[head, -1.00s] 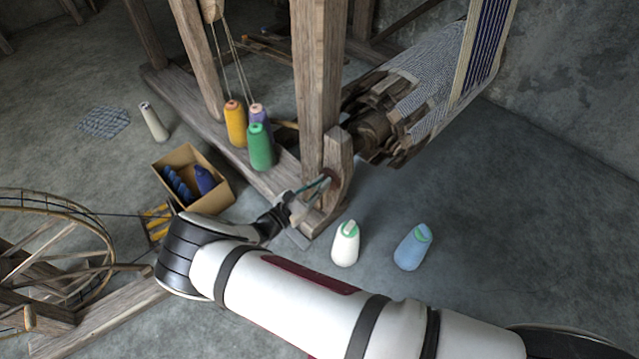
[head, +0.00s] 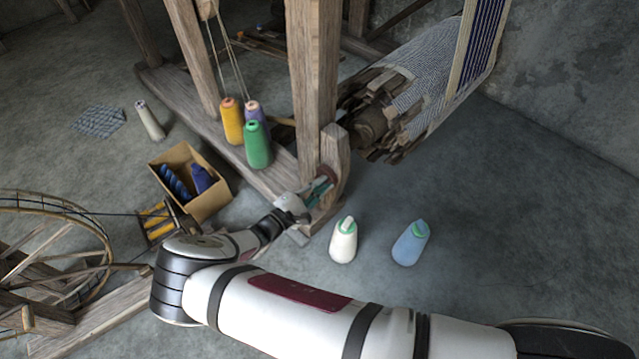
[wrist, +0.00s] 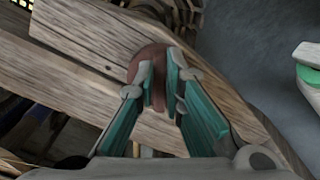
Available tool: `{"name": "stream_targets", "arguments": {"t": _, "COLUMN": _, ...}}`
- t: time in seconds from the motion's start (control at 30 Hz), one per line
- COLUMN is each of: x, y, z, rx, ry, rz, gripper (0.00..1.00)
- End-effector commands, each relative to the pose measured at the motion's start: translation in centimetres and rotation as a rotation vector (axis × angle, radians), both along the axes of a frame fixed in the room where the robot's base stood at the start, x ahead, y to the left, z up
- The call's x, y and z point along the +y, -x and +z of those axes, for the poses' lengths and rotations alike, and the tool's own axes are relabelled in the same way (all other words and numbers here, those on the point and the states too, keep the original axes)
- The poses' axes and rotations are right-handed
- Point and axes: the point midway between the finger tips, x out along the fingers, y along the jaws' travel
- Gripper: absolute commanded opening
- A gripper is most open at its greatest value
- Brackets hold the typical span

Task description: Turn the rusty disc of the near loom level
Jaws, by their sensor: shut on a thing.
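The rusty disc (wrist: 147,54) is reddish brown and sits against the wooden post of the near loom (wrist: 80,65). In the head view the disc (head: 329,173) shows as a small brown patch on the short post at the loom's near corner. My gripper (wrist: 161,84) has its teal fingers closed on the disc, with a brown part of it between the grey fingertips. The fingers hide much of the disc, and I cannot tell its exact tilt. In the head view my gripper (head: 322,186) reaches the disc from the lower left.
A white bottle (head: 343,245) and a blue bottle (head: 410,246) stand on the floor right of my gripper. Yarn cones, including a green one (head: 257,147), stand on the loom's beam. A cardboard box (head: 211,201) and a spinning wheel (head: 45,240) are left. Floor at right is clear.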

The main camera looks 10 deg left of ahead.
Motion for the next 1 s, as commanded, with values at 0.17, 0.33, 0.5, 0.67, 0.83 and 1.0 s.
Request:
{"name": "stream_targets", "arguments": {"t": 0.17, "x": -0.09, "y": 0.14, "z": -0.34, "rx": -0.099, "ry": -0.129, "rz": 0.000, "gripper": 0.00}}
{"name": "stream_targets", "arguments": {"t": 0.33, "x": -0.12, "y": 0.21, "z": -0.55, "rx": -0.187, "ry": -0.240, "rz": 0.001, "gripper": 0.00}}
{"name": "stream_targets", "arguments": {"t": 0.5, "x": -0.19, "y": 0.20, "z": -0.76, "rx": -0.254, "ry": -0.328, "rz": 0.000, "gripper": 0.00}}
{"name": "stream_targets", "arguments": {"t": 0.67, "x": -0.16, "y": 0.22, "z": -0.87, "rx": -0.299, "ry": -0.387, "rz": 0.000, "gripper": 0.00}}
{"name": "stream_targets", "arguments": {"t": 0.83, "x": -0.17, "y": 0.25, "z": -0.96, "rx": -0.327, "ry": -0.422, "rz": -0.001, "gripper": 0.00}}
{"name": "stream_targets", "arguments": {"t": 1.0, "x": -0.18, "y": 0.25, "z": -0.99, "rx": -0.337, "ry": -0.437, "rz": -0.001, "gripper": 0.00}}
